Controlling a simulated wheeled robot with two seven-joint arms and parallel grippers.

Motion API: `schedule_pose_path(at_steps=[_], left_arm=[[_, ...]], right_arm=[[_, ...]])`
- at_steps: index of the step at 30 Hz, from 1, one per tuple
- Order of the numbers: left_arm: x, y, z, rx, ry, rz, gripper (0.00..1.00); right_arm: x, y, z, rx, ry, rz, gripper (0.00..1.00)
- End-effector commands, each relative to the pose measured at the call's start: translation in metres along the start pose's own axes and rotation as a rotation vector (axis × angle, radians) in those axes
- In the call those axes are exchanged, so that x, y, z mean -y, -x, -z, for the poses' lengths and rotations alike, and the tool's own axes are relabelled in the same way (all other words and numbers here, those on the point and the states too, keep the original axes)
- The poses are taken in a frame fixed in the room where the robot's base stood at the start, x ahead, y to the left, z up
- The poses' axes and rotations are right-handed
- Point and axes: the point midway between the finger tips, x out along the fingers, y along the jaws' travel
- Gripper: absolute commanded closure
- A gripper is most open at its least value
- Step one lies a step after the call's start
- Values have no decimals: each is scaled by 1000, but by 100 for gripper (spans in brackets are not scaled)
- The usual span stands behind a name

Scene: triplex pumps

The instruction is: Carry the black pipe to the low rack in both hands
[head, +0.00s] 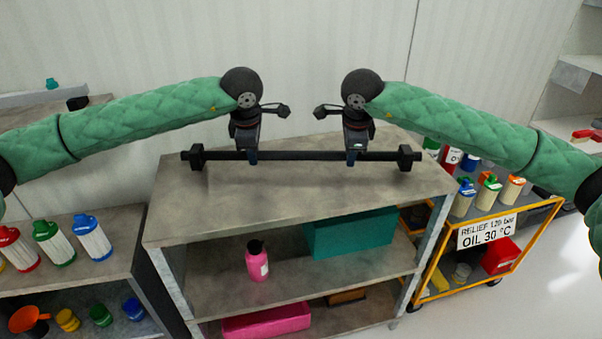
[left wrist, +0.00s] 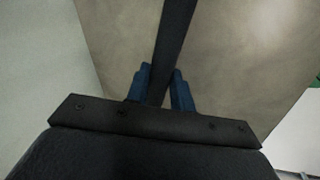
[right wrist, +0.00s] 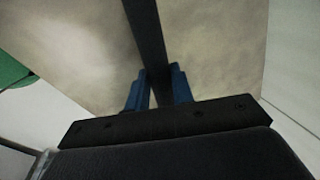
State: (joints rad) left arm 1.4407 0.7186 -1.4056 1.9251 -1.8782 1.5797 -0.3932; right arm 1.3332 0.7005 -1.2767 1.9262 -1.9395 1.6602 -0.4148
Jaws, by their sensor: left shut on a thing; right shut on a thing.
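The black pipe (head: 300,155) lies level across the view, with a thick flange at each end, over the top of the grey rack (head: 300,205). I cannot tell for certain whether it touches the top. My left gripper (head: 251,158) is shut on the pipe left of its middle. My right gripper (head: 351,158) is shut on it right of its middle. In the left wrist view the pipe (left wrist: 175,45) runs between the blue fingers (left wrist: 161,88). The right wrist view shows the pipe (right wrist: 147,35) between the blue fingers (right wrist: 155,88) too.
A pink bottle (head: 257,262), a teal box (head: 350,233) and a pink box (head: 265,321) sit on the rack's lower shelves. A yellow cart (head: 470,259) with bottles stands right. A left shelf (head: 119,219) holds coloured bottles. The rack's top is otherwise clear.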

Motion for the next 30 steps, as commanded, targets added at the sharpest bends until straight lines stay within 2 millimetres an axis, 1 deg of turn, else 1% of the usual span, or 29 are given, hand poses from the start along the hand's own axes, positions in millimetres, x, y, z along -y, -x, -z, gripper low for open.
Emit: schedule_pose_path(at_steps=[9, 10, 12, 13, 23, 26, 30], left_arm=[[3, -13, 0, 1, 0, -1, 100], [3, -11, 0, 0, 0, -1, 71], [3, -11, 0, 0, 0, 0, 57], [3, -11, 0, 0, 0, 0, 55], [3, -8, 0, 0, 0, 0, 55], [2, 0, 0, 1, 0, -1, 55], [2, 23, 0, 1, -1, -3, 55]], right_arm=[[-3, -13, 0, 1, 0, 1, 100], [-3, -11, 0, 0, 0, 0, 71], [-3, -11, 0, 0, 0, 0, 57], [-3, -11, 0, 0, 0, 0, 55], [-3, -11, 0, 0, 0, 0, 55], [-3, -11, 0, 0, 0, 0, 55], [-3, -11, 0, 0, 0, 0, 55]])
